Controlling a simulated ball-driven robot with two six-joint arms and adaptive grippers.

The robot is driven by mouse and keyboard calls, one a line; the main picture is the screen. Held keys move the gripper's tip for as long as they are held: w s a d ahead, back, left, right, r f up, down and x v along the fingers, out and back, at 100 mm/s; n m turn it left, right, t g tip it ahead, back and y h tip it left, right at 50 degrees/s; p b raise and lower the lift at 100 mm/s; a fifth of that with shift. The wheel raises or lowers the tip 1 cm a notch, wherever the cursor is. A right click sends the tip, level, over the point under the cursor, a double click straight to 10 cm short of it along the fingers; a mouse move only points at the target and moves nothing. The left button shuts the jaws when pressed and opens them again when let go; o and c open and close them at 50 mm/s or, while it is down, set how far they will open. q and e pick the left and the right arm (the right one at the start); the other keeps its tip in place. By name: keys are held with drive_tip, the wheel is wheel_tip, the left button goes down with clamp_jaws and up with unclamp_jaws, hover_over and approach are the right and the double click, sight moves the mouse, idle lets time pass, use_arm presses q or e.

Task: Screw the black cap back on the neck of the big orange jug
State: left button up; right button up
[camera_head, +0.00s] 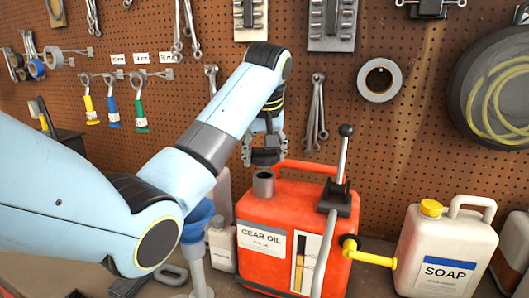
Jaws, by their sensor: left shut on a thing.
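The big orange jug (273,213) stands upright on the bench, with a "GEAR OIL" label on its front. Its open grey-brown neck (263,185) rises at the top left. My left gripper (265,154) points down just above the neck and is shut on the black cap (266,158). The cap looks roughly level and apart from the neck, with a small gap below it. The fingers hide part of the cap. My right gripper does not show.
A black-knobbed lever pump (341,180) stands on the jug's right, with a yellow spout (375,258). A white soap jug (445,247) is farther right. A blue funnel (198,221) and a small white bottle (221,245) stand left. A pegboard with tools (410,150) is behind.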

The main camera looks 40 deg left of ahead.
use_arm(q)
drive_tip(key=shift+f, duration=0.2)
drive_tip(key=shift+f, duration=0.65)
idle(0.3)
drive_tip(key=shift+f, duration=0.7)
idle(0.4)
